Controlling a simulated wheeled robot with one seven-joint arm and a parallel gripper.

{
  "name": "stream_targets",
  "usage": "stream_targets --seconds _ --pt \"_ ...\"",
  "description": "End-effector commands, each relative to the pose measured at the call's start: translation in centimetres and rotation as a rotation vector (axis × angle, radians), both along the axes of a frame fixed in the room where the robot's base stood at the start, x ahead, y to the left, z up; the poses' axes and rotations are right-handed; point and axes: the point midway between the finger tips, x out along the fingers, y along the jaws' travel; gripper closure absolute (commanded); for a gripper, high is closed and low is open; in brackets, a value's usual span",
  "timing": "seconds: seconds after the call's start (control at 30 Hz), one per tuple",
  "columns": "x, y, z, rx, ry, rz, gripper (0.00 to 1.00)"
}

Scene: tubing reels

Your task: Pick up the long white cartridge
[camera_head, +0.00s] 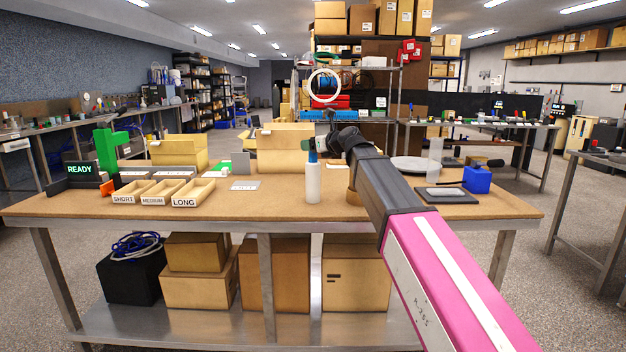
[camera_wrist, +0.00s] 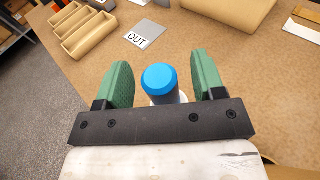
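The long white cartridge (camera_head: 313,184) stands upright near the middle of the table, a white cylinder with a blue cap (camera_wrist: 159,77). My gripper (camera_head: 312,145) is at the cartridge's top. In the wrist view my gripper (camera_wrist: 161,66) is open, with one green finger on each side of the blue cap. Gaps show between the cap and both fingers. The lower body of the cartridge is mostly hidden by the gripper in the wrist view.
Wooden bins labelled SHORT (camera_head: 127,198), MEDIUM (camera_head: 154,201) and LONG (camera_head: 185,202) stand at the left. A grey OUT card (camera_wrist: 146,34) lies beside them. A cardboard box (camera_head: 284,157) stands behind the cartridge. A blue block (camera_head: 477,180) sits at the right.

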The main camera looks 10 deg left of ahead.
Motion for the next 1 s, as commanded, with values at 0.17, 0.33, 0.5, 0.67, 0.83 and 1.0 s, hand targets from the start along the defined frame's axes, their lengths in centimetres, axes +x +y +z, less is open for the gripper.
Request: stream_targets --seconds 0.17,0.33,0.5,0.67,0.83,1.0 --pt "0.0 0.0 0.0 0.0 0.0 0.0 0.93" --pt "0.0 0.0 0.1 0.001 -0.001 0.0 1.0" --pt "0.0 0.0 0.1 0.001 -0.001 0.0 1.0" --pt "0.0 0.0 0.8 0.001 -0.002 0.0 1.0" --pt "0.0 0.0 2.0 0.002 -0.001 0.0 1.0" --pt "0.0 0.0 3.4 0.001 -0.002 0.001 1.0"
